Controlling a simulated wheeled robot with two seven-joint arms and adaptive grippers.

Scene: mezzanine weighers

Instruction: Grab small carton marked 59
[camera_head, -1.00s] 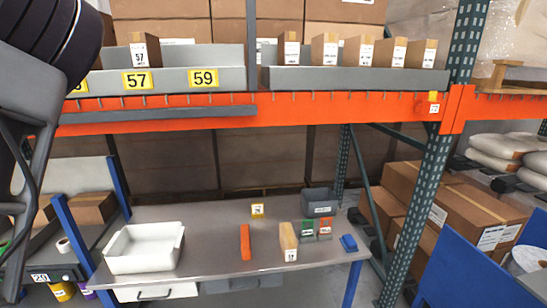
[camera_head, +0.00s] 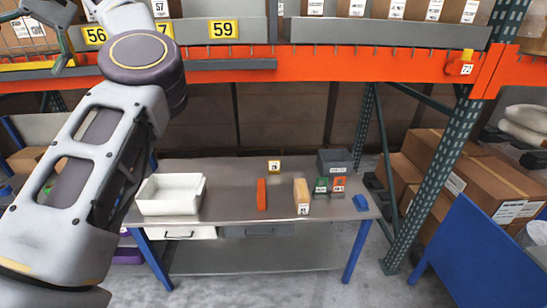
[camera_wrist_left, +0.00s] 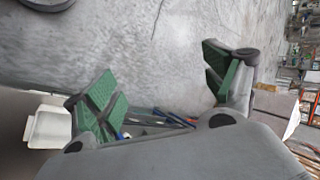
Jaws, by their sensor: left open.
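A black-on-yellow label 59 (camera_head: 223,29) is on the grey front of the upper shelf. No carton readable as 59 shows; the space above that label is cut off by the top edge. A small carton marked 57 (camera_head: 155,9) stands left of it. On the table, a small tan carton (camera_head: 301,192) has a white label too small to read surely. My left gripper (camera_head: 38,45) is at the upper left in the head view, near the shelf's left part. In the left wrist view its green-padded fingers (camera_wrist_left: 160,85) are spread, with nothing between them.
The orange shelf beam (camera_head: 370,68) crosses below the bins, with a green upright (camera_head: 430,165) at right. The metal table (camera_head: 235,215) holds a white tray (camera_head: 170,195), an orange block (camera_head: 261,194) and several small items. Brown boxes (camera_head: 490,185) are stacked at right.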

